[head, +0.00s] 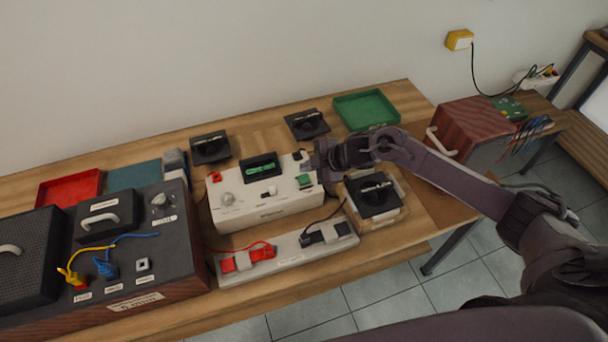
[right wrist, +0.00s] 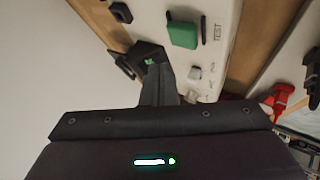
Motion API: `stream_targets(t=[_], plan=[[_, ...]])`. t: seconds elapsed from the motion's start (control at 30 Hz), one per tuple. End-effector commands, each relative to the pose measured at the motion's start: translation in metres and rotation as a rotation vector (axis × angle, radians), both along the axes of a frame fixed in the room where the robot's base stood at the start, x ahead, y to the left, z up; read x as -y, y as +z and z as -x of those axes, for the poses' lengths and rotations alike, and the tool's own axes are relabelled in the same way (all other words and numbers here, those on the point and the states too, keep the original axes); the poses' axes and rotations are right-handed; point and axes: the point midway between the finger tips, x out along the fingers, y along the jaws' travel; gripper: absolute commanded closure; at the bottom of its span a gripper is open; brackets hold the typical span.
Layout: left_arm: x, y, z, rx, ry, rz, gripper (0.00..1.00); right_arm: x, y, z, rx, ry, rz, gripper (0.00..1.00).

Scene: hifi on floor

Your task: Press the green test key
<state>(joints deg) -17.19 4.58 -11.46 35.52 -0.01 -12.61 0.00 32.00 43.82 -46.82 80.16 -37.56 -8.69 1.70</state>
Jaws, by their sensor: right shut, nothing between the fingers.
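A white tester box (head: 285,208) stands on the wooden bench, with a knob, a red key, a dark display and a green key on top. The green test key (head: 304,181) is near the box's right end. In the right wrist view the green key (right wrist: 183,31) sits beside printed "TEST" lettering, above and right of the fingertips. My right gripper (head: 318,164) is shut and empty, near the box's right end and close to the green key. In the right wrist view its fingertips (right wrist: 158,72) appear apart from the key. My left gripper is not in view.
A grey strip (head: 290,263) with red and black clips lies in front of the box. A dark cabinet (head: 150,283) with cables is at left, a red-brown box (head: 470,118) at right. Black square parts (head: 210,148) and a green tray (head: 366,110) lie behind.

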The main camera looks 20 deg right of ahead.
Motion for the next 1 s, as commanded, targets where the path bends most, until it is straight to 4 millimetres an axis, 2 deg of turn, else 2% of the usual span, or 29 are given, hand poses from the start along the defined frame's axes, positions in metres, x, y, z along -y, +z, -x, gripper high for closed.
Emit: stream_targets(t=[0.03, 0.27, 0.83, 0.93, 1.0], plan=[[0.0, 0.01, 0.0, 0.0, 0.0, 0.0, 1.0, 0.0, 0.011, 0.0, 0.0, 0.0, 0.0, 1.0], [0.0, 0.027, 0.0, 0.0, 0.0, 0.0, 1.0, 0.0, 0.031, 0.0, 0.0, -0.001, 0.001, 1.0], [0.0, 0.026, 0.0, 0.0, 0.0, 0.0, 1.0, -0.001, 0.03, 0.001, 0.0, -0.001, -0.001, 1.0], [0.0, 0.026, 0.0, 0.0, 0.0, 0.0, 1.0, -0.017, 0.029, 0.007, 0.003, -0.008, -0.009, 1.0], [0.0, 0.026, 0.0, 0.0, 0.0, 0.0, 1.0, -0.04, 0.027, 0.018, 0.007, -0.031, -0.024, 1.0]])
